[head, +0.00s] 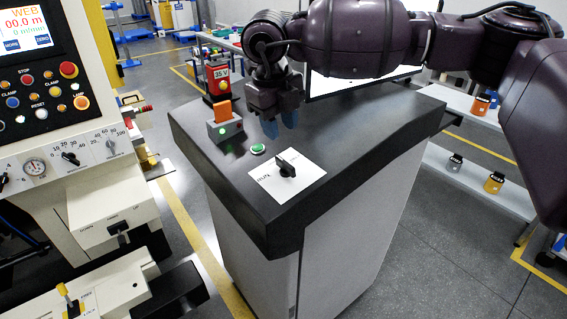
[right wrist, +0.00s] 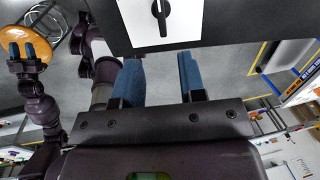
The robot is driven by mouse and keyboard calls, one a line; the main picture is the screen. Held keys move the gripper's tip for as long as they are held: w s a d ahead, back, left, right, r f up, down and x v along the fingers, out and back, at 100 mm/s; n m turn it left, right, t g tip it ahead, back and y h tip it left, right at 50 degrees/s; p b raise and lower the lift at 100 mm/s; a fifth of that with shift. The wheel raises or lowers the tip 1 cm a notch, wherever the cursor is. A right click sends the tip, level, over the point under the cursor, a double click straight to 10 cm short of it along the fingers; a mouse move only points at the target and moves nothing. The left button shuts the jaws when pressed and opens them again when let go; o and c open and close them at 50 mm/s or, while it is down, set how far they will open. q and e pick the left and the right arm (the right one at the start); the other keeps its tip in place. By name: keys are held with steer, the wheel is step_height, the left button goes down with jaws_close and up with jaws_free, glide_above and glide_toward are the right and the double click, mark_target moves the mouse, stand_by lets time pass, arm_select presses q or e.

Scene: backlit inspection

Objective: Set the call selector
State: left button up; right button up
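The selector is a black rotary knob (head: 286,169) on a white plate (head: 304,183) set in the console's dark sloping top. "RUN" is printed on the plate's left side; the other lettering is too small to read. In the right wrist view the knob (right wrist: 160,15) shows at the top, its grip bar running up and down the picture. My right gripper (head: 280,122) hangs above the console behind the knob, apart from it. Its blue fingers (right wrist: 160,75) are apart with nothing between them. My left gripper (right wrist: 22,50) shows small at the far left of the right wrist view, fingers apart.
A green button (head: 258,149) sits just behind the plate. A machine panel (head: 40,80) stands left; a dark-framed screen (head: 350,82) is behind the gripper.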

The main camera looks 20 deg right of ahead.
mark_target(288, 164)
steer(key=f, duration=0.3)
steer(key=d+f+p, duration=0.1)
steer(key=f, duration=0.3)
steer(key=d+f, duration=0.1)
steer(key=f, duration=0.2)
steer(key=shift+w+f+p, duration=0.2)
steer(key=shift+f+p, duration=0.15)
jaws_close()
